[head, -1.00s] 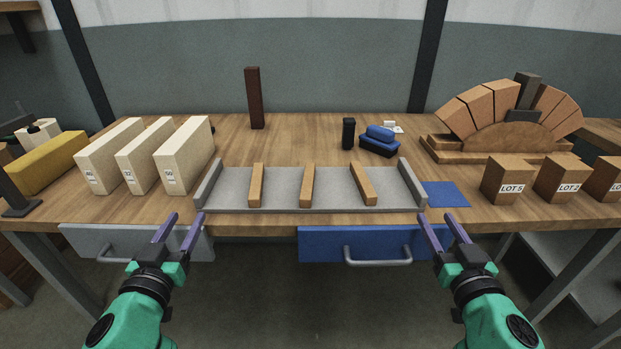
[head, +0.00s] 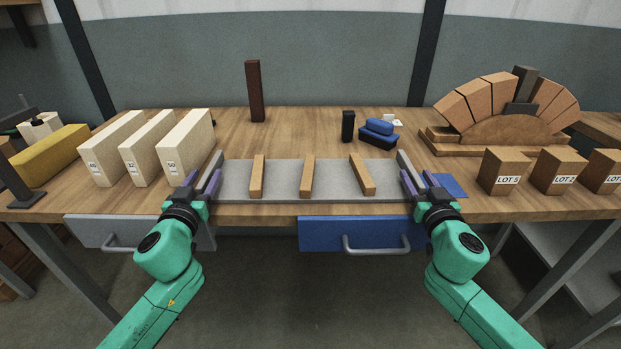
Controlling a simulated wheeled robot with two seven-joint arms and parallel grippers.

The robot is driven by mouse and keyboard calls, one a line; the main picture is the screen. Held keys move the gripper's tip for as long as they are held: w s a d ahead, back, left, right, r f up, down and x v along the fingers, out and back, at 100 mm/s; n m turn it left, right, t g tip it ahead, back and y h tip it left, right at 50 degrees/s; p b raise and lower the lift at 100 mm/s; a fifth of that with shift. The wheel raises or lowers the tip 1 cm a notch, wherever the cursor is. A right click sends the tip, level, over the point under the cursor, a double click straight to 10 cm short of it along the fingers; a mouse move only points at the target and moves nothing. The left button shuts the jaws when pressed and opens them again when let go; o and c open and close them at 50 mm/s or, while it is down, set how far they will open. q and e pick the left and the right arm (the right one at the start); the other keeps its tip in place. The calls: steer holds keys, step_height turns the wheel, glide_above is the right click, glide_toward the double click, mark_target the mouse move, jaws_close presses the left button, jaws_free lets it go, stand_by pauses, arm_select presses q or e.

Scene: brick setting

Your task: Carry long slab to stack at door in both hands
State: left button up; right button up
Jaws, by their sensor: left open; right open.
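A long grey slab-like tray (head: 285,188) with raised end walls lies on the wooden bench near its front edge. Three wooden strips (head: 308,176) lie across it, apart from each other. My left gripper (head: 202,181) is open at the left end wall (head: 214,161), its fingers appearing to sit either side of it. My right gripper (head: 417,180) is open at the right end wall (head: 404,160) in the same way. Whether the fingers touch the walls cannot be told. No door or stack at a door is recognisable in view.
Several cream blocks (head: 185,146) stand left of the tray. A blue mat (head: 451,184) and the LOT boxes (head: 502,171) are right of it. A brick arch (head: 500,105) stands at back right. A dark post (head: 255,91) stands behind; the bench between is mostly clear.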

arm_select(q)
steer(key=shift+w, duration=1.3)
arm_select(e)
steer(key=shift+w, duration=1.3)
arm_select(q)
jaws_close()
arm_select(e)
jaws_close()
arm_select(q)
steer(key=shift+f, duration=0.1)
